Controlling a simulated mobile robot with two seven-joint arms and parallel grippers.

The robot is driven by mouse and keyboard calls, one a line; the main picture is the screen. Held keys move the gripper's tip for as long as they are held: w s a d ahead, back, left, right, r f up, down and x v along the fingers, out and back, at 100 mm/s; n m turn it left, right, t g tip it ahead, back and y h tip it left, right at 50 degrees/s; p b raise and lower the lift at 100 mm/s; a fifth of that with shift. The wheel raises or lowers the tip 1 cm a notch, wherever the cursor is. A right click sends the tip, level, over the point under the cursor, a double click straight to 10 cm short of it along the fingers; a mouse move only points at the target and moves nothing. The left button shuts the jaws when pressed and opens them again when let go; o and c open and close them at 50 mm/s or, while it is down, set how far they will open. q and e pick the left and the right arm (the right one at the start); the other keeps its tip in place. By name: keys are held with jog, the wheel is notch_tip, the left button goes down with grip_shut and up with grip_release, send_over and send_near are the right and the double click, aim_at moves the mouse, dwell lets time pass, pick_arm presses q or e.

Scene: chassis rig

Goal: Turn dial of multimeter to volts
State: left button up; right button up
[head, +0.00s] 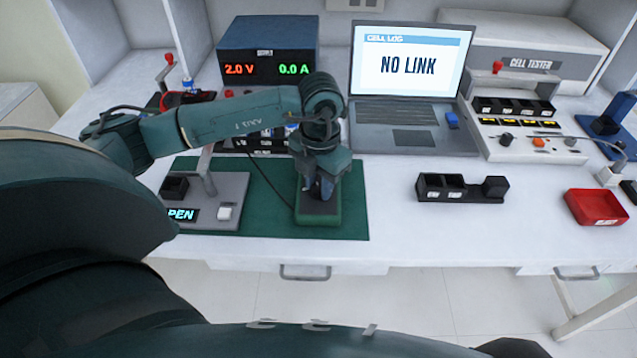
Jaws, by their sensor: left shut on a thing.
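The multimeter (318,219), a dark-faced meter in a green case, lies on the green mat in the head view. My left gripper (322,190) points down onto its face and is shut on the dial there. The fingers and wrist hide the dial and most of the meter's face, so I cannot read the dial's setting. A black lead runs from the meter's left side toward the back. My right gripper is not in view.
A grey fixture (228,190) with an upright post stands left of the meter. A power supply (268,48) and a laptop (408,70) reading "NO LINK" stand behind. A black holder (462,188) and a red tray (596,207) lie right, with clear white bench between.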

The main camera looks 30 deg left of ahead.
aim_at(319, 188)
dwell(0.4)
pick_arm(q)
jog(key=o, duration=1)
notch_tip(319, 188, up, 13)
jog(key=shift+p, duration=0.3)
jog(key=shift+d, duration=0.1)
